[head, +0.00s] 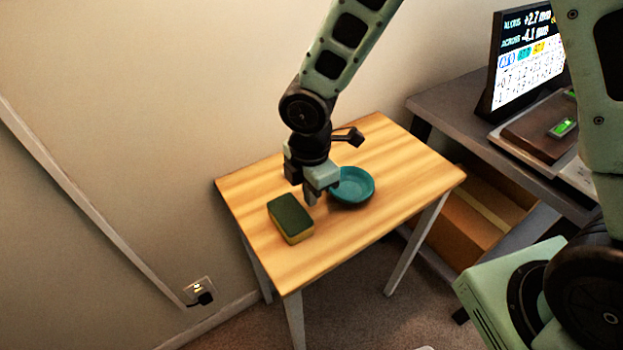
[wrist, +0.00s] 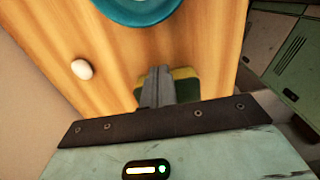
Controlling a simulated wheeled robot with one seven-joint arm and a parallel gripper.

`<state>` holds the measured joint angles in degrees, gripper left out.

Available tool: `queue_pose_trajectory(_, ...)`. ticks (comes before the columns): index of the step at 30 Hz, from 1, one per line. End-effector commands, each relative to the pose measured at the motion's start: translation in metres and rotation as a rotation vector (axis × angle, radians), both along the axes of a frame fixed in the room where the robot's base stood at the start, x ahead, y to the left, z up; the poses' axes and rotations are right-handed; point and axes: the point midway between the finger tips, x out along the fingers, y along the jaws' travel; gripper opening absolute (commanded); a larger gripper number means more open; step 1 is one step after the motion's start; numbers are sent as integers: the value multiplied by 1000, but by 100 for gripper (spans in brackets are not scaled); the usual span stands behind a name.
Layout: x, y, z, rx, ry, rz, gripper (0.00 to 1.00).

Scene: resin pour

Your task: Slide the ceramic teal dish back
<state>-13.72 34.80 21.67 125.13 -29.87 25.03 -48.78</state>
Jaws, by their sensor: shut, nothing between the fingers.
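The teal dish (head: 356,187) sits on the wooden table (head: 395,150), and part of its left side is hidden behind my gripper in the head view. In the wrist view the dish (wrist: 140,8) shows at the top edge, cut off by the frame. My gripper (head: 311,199) points down between the dish and the sponge, with its fingers together and empty. In the wrist view the closed fingers (wrist: 157,88) lie in front of the sponge. I cannot tell whether the fingertips touch the dish or the table.
A green and yellow sponge (head: 290,219) lies near the table's left front edge. A white egg-shaped object (wrist: 82,69) lies on the table in the wrist view. A dark desk (head: 455,105) with a monitor (head: 522,60) stands at right. The table's right side is clear.

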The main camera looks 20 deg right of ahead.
Motion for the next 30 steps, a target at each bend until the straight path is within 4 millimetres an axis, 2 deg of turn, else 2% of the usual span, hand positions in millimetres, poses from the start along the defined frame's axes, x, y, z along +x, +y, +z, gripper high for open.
queue_pose_trajectory(1,-1,0,-13,-2,3,2,0)
queue_pose_trajectory(4,-1,0,-32,-2,3,1,0)
queue_pose_trajectory(7,5,-17,-27,-1,0,-6,0)
queue_pose_trajectory(12,11,-33,-27,0,-1,-4,0)
queue_pose_trajectory(26,13,-39,-28,0,-1,-2,0)
queue_pose_trajectory(30,18,-55,-25,-3,1,-8,0)
